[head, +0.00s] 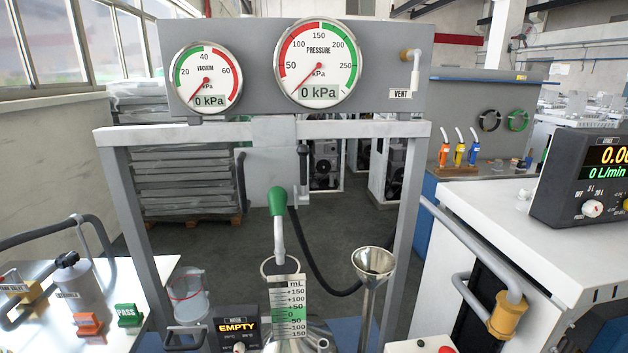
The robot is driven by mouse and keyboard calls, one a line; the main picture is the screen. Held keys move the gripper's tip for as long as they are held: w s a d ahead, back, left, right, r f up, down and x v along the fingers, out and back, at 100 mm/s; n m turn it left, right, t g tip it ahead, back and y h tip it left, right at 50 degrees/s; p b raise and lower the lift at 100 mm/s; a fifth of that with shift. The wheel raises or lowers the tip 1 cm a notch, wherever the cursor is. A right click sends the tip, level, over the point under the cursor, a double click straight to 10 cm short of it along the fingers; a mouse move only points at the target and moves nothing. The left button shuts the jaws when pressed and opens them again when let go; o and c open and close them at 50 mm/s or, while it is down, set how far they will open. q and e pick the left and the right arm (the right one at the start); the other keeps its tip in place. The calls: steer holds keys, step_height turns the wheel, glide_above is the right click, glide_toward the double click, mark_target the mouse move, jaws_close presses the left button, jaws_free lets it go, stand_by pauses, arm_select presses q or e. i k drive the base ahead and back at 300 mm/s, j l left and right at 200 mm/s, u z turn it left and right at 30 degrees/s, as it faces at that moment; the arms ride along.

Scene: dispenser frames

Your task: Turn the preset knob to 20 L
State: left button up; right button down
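The dark litre meter box (577,175) stands on the white cabinet top at the right edge, partly cut off by the picture. Its display (606,162) reads "0.0", cut off at the right, above "0 L/min". A white preset knob (592,208) sits low on its front face, with small marks OFF, 5 L and 20 L around it. I cannot tell which mark it points to. Neither of my grippers shows in the head view.
A dispenser frame with vacuum (206,78) and pressure (318,63) gauges stands in the middle. A green-handled nozzle (277,202), a steel funnel (373,261) and a heater box (238,325) reading EMPTY are below.

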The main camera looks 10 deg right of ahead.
mark_target(591, 208)
steer(key=z, duration=1.8)
